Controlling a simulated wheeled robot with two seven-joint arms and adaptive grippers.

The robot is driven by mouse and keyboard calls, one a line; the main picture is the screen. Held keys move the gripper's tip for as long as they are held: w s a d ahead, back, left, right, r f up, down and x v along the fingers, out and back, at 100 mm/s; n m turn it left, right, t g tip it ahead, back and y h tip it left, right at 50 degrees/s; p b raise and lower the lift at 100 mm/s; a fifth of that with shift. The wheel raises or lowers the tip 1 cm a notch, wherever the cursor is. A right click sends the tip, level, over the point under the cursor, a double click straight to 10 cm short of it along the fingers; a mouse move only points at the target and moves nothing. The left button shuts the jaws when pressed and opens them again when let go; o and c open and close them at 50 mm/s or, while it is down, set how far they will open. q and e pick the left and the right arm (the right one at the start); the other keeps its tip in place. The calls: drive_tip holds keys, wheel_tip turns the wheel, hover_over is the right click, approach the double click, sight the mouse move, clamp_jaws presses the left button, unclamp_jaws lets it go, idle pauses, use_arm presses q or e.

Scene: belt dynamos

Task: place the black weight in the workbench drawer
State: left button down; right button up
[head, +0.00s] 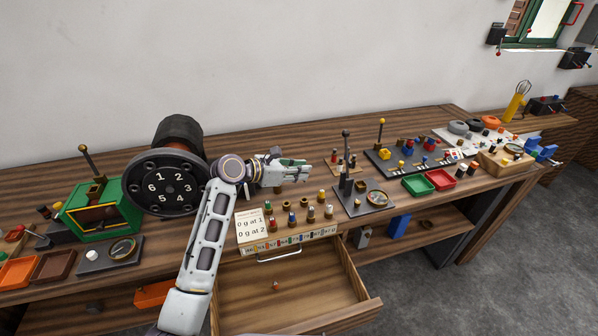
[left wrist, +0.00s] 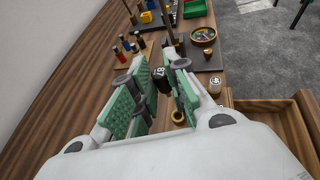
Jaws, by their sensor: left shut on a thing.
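My left gripper (head: 292,173) is above the workbench, behind a row of small weights, and is shut on the black weight. In the left wrist view the black weight (left wrist: 160,79), with white marks, sits between the green finger pads of the left gripper (left wrist: 158,88). In the head view the held weight cannot be made out clearly. The workbench drawer (head: 345,312) is pulled open in front of and below the gripper. Its wooden edge (left wrist: 291,112) shows at the right of the left wrist view. My right gripper is not in view.
A white card (head: 251,222) and several small weights stand at the bench edge behind the drawer. A black numbered dial (head: 172,187) and green box (head: 100,212) stand left. A gauge on a plate (head: 376,198) stands right. A small reddish thing (head: 276,286) shows inside the drawer, otherwise largely clear.

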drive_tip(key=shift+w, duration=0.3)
